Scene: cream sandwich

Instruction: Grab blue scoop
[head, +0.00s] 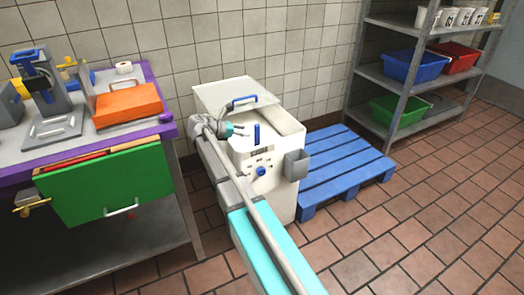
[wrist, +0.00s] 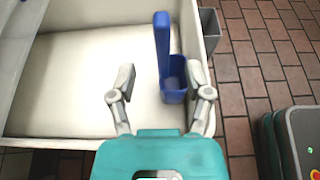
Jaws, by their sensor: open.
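The blue scoop (wrist: 163,45) stands in the white bin in the wrist view, its long handle upright and its cup low near the bin's right wall. In the head view its handle (head: 257,134) rises above the white bin (head: 257,178). My gripper (wrist: 166,86) is open and empty. Its fingers are spread on either side of the scoop's cup as seen from above, the right finger closer to it. I cannot tell the height gap between them. In the head view my gripper (head: 246,129) is over the bin, left of the handle.
The bin's lid (head: 235,94) is raised at the back. A grey holder (head: 298,164) hangs on the bin's right side. A blue pallet (head: 340,160) lies to the right, with a shelf rack (head: 398,85) behind it. A worktable (head: 60,165) with a green drawer stands left.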

